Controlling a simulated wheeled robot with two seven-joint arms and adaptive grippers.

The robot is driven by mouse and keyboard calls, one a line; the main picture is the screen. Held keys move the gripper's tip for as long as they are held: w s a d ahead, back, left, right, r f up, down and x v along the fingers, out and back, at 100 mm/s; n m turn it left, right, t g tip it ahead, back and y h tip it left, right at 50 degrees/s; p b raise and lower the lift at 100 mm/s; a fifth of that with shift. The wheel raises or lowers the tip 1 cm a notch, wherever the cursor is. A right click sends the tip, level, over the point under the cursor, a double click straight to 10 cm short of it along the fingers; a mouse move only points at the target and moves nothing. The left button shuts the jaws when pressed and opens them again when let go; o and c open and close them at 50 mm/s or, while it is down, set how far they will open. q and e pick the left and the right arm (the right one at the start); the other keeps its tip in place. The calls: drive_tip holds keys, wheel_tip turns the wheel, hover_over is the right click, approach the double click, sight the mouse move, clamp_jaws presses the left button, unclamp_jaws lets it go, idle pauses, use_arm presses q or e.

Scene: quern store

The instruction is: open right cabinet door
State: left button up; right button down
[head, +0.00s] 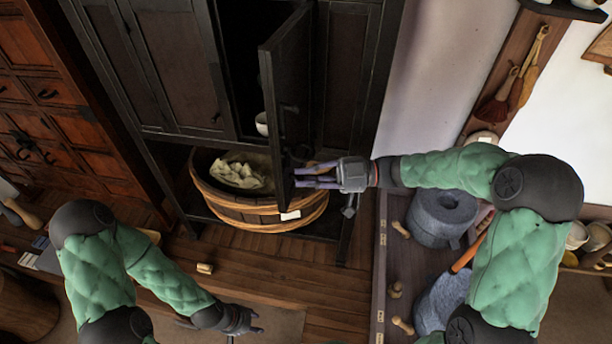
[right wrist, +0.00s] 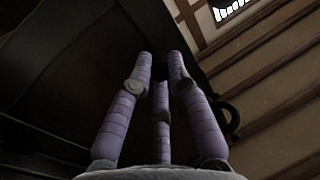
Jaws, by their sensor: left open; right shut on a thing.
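The right cabinet door (head: 284,95) of the dark wooden cabinet stands swung out, leaving a dark opening to its left. A small dark handle (head: 289,108) shows on its face. My right gripper (head: 298,176) is at the door's lower part, its purple fingers reaching left to it. In the right wrist view the fingers (right wrist: 164,72) close together on something dark against the dark panel (right wrist: 70,75); the exact grip point is hidden. My left gripper (head: 250,322) is open and empty, low over the floor, away from the cabinet.
A white bowl (head: 262,123) shows inside the cabinet opening. A wooden tub (head: 235,205) with a pale cloth (head: 238,172) sits on the shelf below. Grey quern stones (head: 442,216) stand at right. A red-brown drawer chest (head: 60,110) is at left. Floor in front is mostly clear.

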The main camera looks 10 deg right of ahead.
drive_tip(key=c, duration=1.3)
unclamp_jaws()
drive_tip(key=shift+w+d+r, duration=0.1)
drive_tip(key=shift+w+r, duration=0.05)
drive_tip(key=shift+r, duration=0.2)
drive_tip(key=shift+o, duration=0.6)
drive_tip(key=shift+f, duration=0.1)
drive_tip(key=shift+f, duration=0.1)
drive_tip(key=s+d, duration=0.1)
drive_tip(key=d, duration=1.1)
drive_tip(key=shift+s, duration=0.35)
drive_tip(key=shift+a, duration=0.1)
